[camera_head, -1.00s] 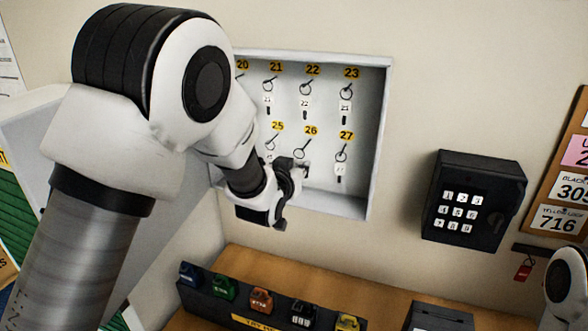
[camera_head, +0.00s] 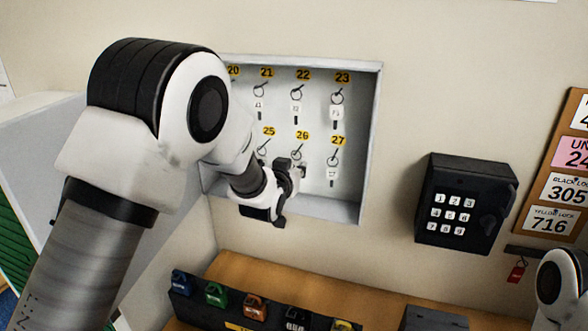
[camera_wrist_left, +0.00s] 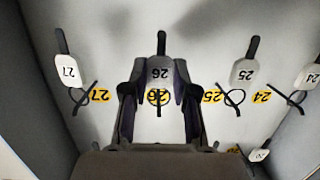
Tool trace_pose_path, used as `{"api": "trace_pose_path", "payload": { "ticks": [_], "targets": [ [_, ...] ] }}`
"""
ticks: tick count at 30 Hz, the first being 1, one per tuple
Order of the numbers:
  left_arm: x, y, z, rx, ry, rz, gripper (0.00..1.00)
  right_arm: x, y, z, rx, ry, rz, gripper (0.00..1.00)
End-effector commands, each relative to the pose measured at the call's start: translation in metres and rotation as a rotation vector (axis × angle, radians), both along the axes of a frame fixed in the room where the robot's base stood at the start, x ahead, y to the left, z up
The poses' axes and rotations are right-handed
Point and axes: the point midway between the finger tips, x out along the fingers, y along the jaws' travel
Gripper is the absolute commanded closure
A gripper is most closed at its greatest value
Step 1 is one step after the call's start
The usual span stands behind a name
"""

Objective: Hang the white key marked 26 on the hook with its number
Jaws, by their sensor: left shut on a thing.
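The white key marked 26 (camera_wrist_left: 160,72) is between the fingers of my left gripper (camera_wrist_left: 160,88), its number upside down in the left wrist view. In the head view my left gripper (camera_head: 291,168) is inside the key cabinet (camera_head: 345,213), just below the yellow label 26 (camera_head: 303,135). A ring shows just under that label, above the fingertips. The label 26 also shows between the fingers in the left wrist view (camera_wrist_left: 158,97), with a thin dark line across it. I cannot tell whether the ring is around the hook. The gripper hides most of the key in the head view.
White keys hang at neighbouring hooks, including key 25 (camera_wrist_left: 243,71) and key 27 (camera_wrist_left: 68,70), close on both sides. A black keypad box (camera_head: 463,205) is on the wall at right. A row of coloured padlocks (camera_head: 255,306) stands below the cabinet.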

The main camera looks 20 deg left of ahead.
Motion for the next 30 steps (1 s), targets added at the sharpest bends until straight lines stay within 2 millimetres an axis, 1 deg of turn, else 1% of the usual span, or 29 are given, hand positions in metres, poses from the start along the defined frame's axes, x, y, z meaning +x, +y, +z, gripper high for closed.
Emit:
{"api": "trace_pose_path", "payload": {
  "ticks": [7,8,9,10,19,22,26,30],
  "targets": [
    [0.000,0.000,0.000,0.000,0.000,0.000,0.92,0.000,0.000,0.000,0.000,0.000,0.000,0.43],
    [0.000,0.000,0.000,0.000,0.000,0.000,0.69,0.000,0.000,0.000,0.000,0.000,0.000,0.43],
    [0.000,0.000,0.000,0.000,0.000,0.000,0.55,0.000,0.000,0.000,0.000,0.000,0.000,0.43],
    [0.000,0.000,0.000,0.000,0.000,0.000,0.44,0.000,0.000,0.000,0.000,0.000,0.000,0.43],
    [-0.001,0.000,0.000,0.000,0.000,0.000,0.43,0.000,0.000,0.000,0.000,0.000,0.000,0.43],
    [-0.007,0.000,0.002,0.001,0.001,0.000,0.43,0.000,0.000,0.000,0.000,0.000,0.000,0.43],
    [-0.029,0.000,0.006,0.002,0.002,0.000,0.43,0.000,0.000,0.000,0.000,0.000,0.000,0.43],
    [-0.066,0.000,0.014,0.003,0.001,-0.001,0.43,0.000,0.000,0.000,0.000,0.000,0.000,0.43]
  ]
}}
